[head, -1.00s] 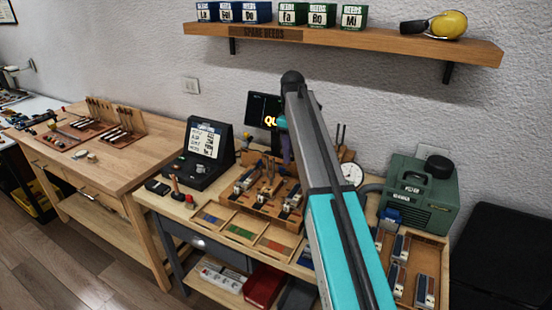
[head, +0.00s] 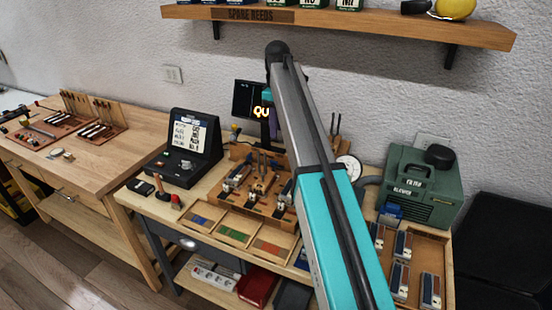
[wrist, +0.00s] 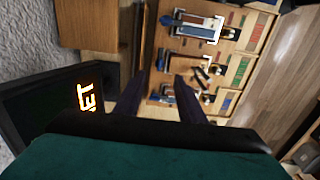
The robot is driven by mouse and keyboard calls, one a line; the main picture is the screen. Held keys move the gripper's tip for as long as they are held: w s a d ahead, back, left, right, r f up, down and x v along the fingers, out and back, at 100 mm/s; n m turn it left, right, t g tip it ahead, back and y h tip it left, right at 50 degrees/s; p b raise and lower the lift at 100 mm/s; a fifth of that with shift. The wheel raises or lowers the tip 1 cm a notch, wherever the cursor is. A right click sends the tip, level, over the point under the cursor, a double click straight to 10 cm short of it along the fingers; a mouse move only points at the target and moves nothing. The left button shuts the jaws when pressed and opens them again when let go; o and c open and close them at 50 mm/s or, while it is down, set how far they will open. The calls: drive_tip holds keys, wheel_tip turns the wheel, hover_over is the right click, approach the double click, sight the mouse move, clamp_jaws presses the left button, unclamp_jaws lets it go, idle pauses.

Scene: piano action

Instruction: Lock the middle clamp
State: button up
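A wooden fixture (head: 238,192) on the bench holds a row of clamps with metal parts. The middle clamp (head: 262,185) stands between the left and right ones in the head view. In the wrist view, dark parts in the middle of the row (wrist: 204,72) appear to be this clamp; whether its lever is open or shut is too small to tell. My gripper (wrist: 160,90) has its two dark fingers apart with nothing between them. It is above and behind the fixture, apart from the clamps. In the head view my arm mostly hides it.
A small screen (head: 247,100) stands close to my gripper at the back. A dark console (head: 186,150) is left of the fixture, a green machine (head: 424,185) right. A tray of coloured strips (head: 235,232) lies in front. A shelf (head: 370,28) hangs above.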

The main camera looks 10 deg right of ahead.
sight(277, 162)
drive_tip(key=shift+f+p, duration=1.5)
drive_tip(key=shift+f, duration=5.35)
clamp_jaws()
